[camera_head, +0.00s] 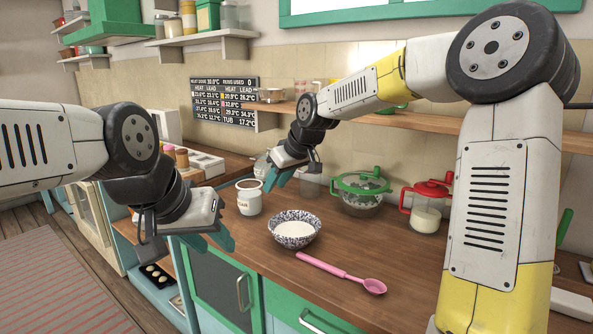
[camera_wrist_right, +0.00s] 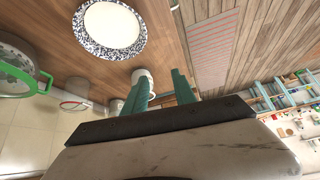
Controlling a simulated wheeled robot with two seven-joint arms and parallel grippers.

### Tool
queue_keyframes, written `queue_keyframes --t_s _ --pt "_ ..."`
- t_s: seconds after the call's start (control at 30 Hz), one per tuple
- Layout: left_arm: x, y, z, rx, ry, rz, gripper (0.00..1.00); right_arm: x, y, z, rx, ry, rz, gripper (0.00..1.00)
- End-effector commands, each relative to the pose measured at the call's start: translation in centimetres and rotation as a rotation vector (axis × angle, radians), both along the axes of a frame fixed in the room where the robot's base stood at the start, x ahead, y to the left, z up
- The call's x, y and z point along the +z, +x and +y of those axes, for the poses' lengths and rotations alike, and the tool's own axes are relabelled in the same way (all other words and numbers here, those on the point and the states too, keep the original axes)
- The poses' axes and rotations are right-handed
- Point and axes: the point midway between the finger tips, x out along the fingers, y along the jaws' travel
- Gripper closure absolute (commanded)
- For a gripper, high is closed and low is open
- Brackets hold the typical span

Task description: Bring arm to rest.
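My left gripper (camera_head: 214,242) hangs in front of the counter's front edge in the head view, with teal fingers that look apart and nothing seen between them. My right gripper (camera_head: 276,178) is over the counter, behind and right of the white jar (camera_head: 249,198). In the right wrist view my right gripper (camera_wrist_right: 160,85) has its two teal fingers apart and holds nothing. The white jar (camera_wrist_right: 141,76) shows beyond them, partly covered by one finger.
A patterned bowl (camera_head: 295,230) with white contents, a pink ladle (camera_head: 340,272), a green-lidded glass pot (camera_head: 361,192) and a red-lidded jar (camera_head: 427,212) stand on the wooden counter. A wooden shelf (camera_head: 440,122) runs behind my right arm. Floor at left is clear.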

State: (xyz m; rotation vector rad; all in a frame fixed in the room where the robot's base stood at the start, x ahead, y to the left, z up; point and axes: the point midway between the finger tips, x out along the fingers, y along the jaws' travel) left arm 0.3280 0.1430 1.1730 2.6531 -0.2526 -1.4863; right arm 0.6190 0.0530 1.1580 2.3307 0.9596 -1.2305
Motion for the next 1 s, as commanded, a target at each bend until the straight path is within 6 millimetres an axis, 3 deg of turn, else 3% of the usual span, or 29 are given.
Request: queue_keyframes --t_s 0.27,0.4,0.6,0.8,1.0 --pt "0.0 0.0 0.0 0.000 0.000 0.000 0.64 2.6 -10.1 -8.8 -0.241 -0.135 0.017 0.68" --pt "0.0 0.0 0.0 0.000 0.000 0.000 0.64 3.5 -15.7 -13.1 -0.383 -0.121 0.028 0.68" --pt "0.0 0.0 0.0 0.000 0.000 0.000 0.64 3.2 -23.6 -17.6 -0.561 -0.018 0.060 0.68" --pt "0.0 0.0 0.0 0.000 0.000 0.000 0.64 1.9 -28.1 -19.2 -0.647 0.083 0.095 0.68" --pt "0.0 0.0 0.0 0.000 0.000 0.000 0.64 1.4 -29.2 -19.5 -0.667 0.113 0.108 0.68"
